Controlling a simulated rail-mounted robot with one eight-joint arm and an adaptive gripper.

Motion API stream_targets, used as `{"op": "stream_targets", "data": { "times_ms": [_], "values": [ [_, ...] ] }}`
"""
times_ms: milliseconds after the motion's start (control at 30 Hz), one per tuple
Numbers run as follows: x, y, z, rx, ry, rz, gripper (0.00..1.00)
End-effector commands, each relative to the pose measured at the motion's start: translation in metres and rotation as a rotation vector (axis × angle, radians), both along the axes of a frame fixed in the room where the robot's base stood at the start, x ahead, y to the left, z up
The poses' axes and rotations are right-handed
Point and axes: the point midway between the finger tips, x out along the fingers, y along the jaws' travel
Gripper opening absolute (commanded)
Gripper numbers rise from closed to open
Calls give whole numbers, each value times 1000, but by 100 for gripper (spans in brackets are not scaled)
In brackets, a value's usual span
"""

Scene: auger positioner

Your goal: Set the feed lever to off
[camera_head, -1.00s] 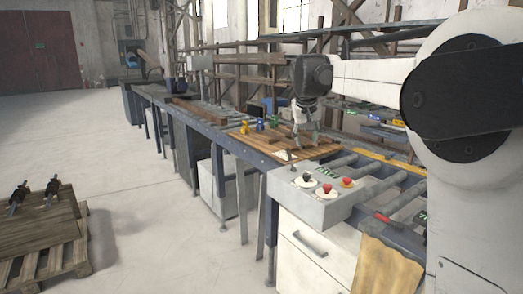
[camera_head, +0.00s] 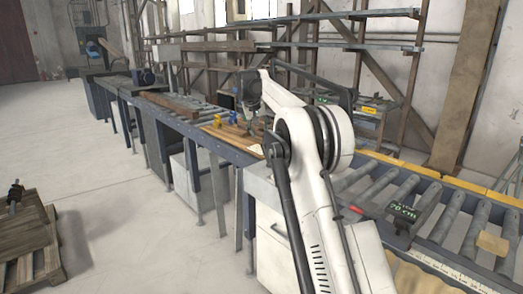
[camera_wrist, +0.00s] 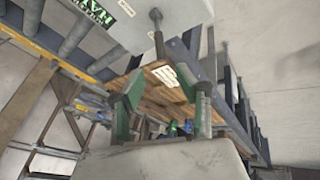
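A small dark lever (camera_wrist: 158,38) shows at the top of the wrist view, against the edge of the pale control box (camera_wrist: 185,12). I take it for the feed lever; its setting cannot be read. My gripper (camera_wrist: 166,88) is open and empty, with green-padded fingers apart. The lever appears beyond the fingertips, roughly between them in the picture, not touching. In the head view my white arm covers most of the control box (camera_head: 259,183), and the lever is hidden there. My gripper (camera_head: 252,122) is far off in that view, over the wooden board.
The wooden board (camera_head: 226,134) carries small blue and yellow pieces. Conveyor rollers (camera_head: 447,215) and a dark device with a green display (camera_head: 402,211) lie at the right. Steel racks stand behind. The floor at left is open, with a pallet (camera_head: 30,240).

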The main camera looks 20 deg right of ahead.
Motion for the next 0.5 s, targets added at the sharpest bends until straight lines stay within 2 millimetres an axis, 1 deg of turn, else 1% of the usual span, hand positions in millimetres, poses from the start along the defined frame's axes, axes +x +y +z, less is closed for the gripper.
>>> {"op": "stream_targets", "data": {
  "times_ms": [500],
  "values": [
    [29, -30, -82, 1, 0, -1, 33]
  ]
}}
